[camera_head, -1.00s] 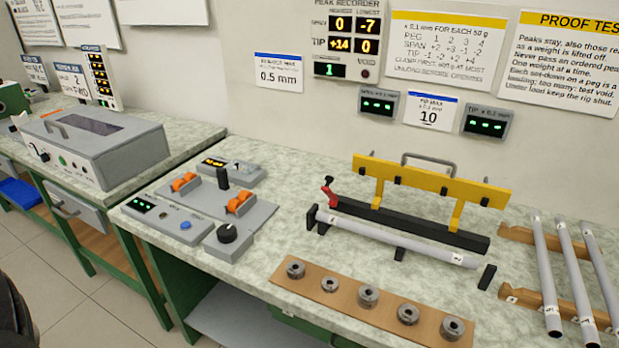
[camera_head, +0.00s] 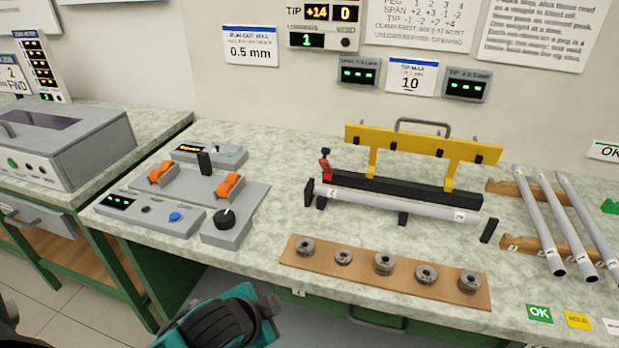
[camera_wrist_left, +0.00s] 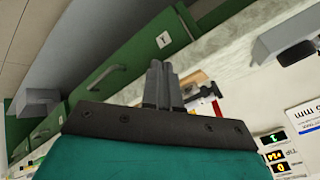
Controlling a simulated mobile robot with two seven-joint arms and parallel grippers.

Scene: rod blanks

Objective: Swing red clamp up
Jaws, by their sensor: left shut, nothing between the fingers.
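The red clamp (camera_head: 325,168) with a black knob sits at the left end of the rig's black bar (camera_head: 400,190), by the left end of a grey rod (camera_head: 395,203). I cannot tell whether it touches the rod. In the left wrist view a small red part (camera_wrist_left: 216,108), likely the clamp, shows beyond the fingers. My left gripper (camera_wrist_left: 160,70) is shut and empty, with its grey fingers together, well away from the clamp. In the head view a teal and black part of my arm shows at the bottom, below the bench's front edge. My right gripper is not in view.
A yellow rail (camera_head: 422,145) stands behind the bar. A brown strip (camera_head: 365,277) with several round weights lies in front. A grey control panel (camera_head: 200,195) is at left. Several rods lie on wooden rests (camera_head: 515,187) at right. Green drawers (camera_wrist_left: 115,75) run below the bench.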

